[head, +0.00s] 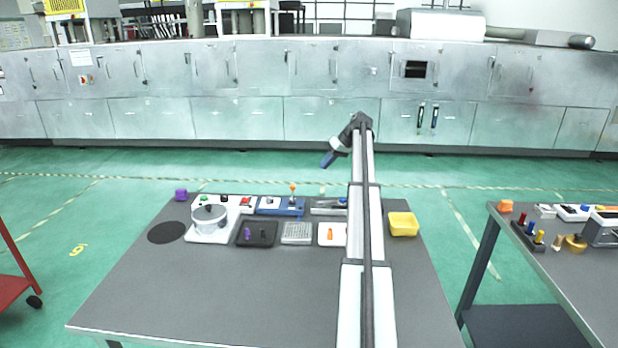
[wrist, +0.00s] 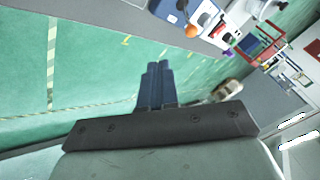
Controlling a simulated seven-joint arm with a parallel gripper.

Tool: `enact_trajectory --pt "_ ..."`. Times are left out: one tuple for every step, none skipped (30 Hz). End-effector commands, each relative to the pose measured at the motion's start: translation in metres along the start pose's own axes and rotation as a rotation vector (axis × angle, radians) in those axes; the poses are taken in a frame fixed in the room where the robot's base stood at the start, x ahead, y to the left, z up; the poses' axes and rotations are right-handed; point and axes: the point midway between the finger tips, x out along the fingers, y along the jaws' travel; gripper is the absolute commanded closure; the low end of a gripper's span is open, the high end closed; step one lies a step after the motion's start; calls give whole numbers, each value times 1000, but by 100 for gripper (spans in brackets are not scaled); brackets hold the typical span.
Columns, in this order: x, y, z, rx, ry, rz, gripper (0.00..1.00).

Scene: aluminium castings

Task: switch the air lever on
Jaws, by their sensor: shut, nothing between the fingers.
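A lever with an orange ball knob (head: 293,188) stands up from a blue box (head: 280,207) at the back of the grey table. The lever looks roughly upright; I cannot tell which setting it is in. In the wrist view the orange knob (wrist: 192,31) shows near the top, on the blue box (wrist: 168,11). My gripper (head: 327,160) is raised above and beyond the table's back edge, up and to the right of the lever and clear of it. In the wrist view its two blue fingers (wrist: 158,68) are together and empty.
A pot (head: 209,218) on a white plate stands left of the lever. A black tray (head: 257,234), a grey grid block (head: 297,233) and a yellow bin (head: 403,224) are on the same table. The table's front is clear. A second table (head: 560,250) stands right.

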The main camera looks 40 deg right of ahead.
Motion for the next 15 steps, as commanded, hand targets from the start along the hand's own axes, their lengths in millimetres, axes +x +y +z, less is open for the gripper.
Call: enact_trajectory --pt "4 0 0 0 -1 0 100" --pt "6 0 0 0 -1 0 100" --pt "11 -1 0 0 0 0 100" --pt "15 -1 0 0 0 0 100" --pt "19 -1 0 0 -1 -1 100" --pt "26 -1 0 0 -1 -1 100" --pt "31 -1 0 0 -2 -2 100" --pt "36 -1 1 0 -2 -2 100" --pt "43 -1 1 0 -1 -1 100" --pt "48 -1 0 0 -1 -1 100" --pt "53 -1 0 0 -1 -1 100" --pt "60 -1 0 0 -1 -1 100" --pt "66 -1 0 0 -2 -2 100" --pt "71 -1 0 0 -2 -2 100" --pt "78 -1 0 0 -1 -1 100"
